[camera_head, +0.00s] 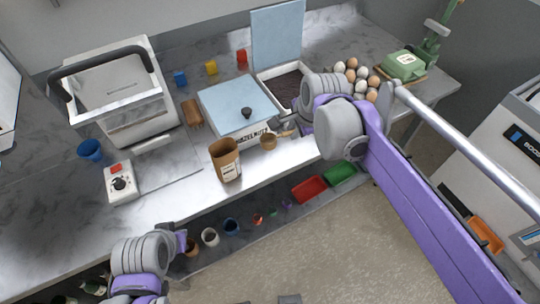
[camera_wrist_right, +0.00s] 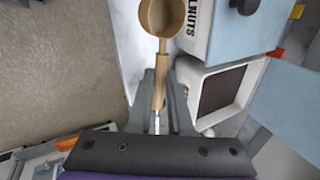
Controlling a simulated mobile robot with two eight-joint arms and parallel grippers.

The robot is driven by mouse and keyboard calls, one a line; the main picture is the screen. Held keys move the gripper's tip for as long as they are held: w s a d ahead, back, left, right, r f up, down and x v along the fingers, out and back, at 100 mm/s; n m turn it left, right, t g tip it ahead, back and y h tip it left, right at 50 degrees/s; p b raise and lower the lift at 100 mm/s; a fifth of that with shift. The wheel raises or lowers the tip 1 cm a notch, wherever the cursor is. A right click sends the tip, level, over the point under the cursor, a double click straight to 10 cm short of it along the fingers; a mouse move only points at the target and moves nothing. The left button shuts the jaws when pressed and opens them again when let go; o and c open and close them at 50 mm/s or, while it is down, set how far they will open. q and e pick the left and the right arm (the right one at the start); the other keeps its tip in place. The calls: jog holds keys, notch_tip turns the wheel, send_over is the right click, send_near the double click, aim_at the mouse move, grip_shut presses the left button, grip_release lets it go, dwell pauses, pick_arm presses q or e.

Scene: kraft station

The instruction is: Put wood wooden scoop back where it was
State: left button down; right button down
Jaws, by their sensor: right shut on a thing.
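In the right wrist view, the scoop's round cup (camera_wrist_right: 163,16) points away from the gripper (camera_wrist_right: 161,92), whose fingers are shut around the handle. The scoop appears held above the counter's front edge. My left gripper (camera_head: 182,241) is low at the lower left, away from the scoop; its jaws are too unclear to read.
Eggs (camera_head: 351,75) lie right. Small containers (camera_head: 231,226) line the lower shelf.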

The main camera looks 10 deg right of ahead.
jog(key=shift+n+t+y, duration=0.7)
jog(key=shift+n+t, duration=0.1)
jog(key=f, duration=0.3)
jog(key=w+f, duration=0.1)
jog(key=f, duration=0.2)
jog(key=w+f, duration=0.1)
jog(key=f, duration=0.2)
jog(key=shift+d+f, duration=0.25)
jog(key=shift+f, duration=0.05)
jog(key=shift+f, duration=0.15)
pick_arm(q)
jog(key=shift+f, duration=0.1)
pick_arm(e)
jog(key=c, duration=0.8)
grip_release()
jog(key=shift+c, duration=0.2)
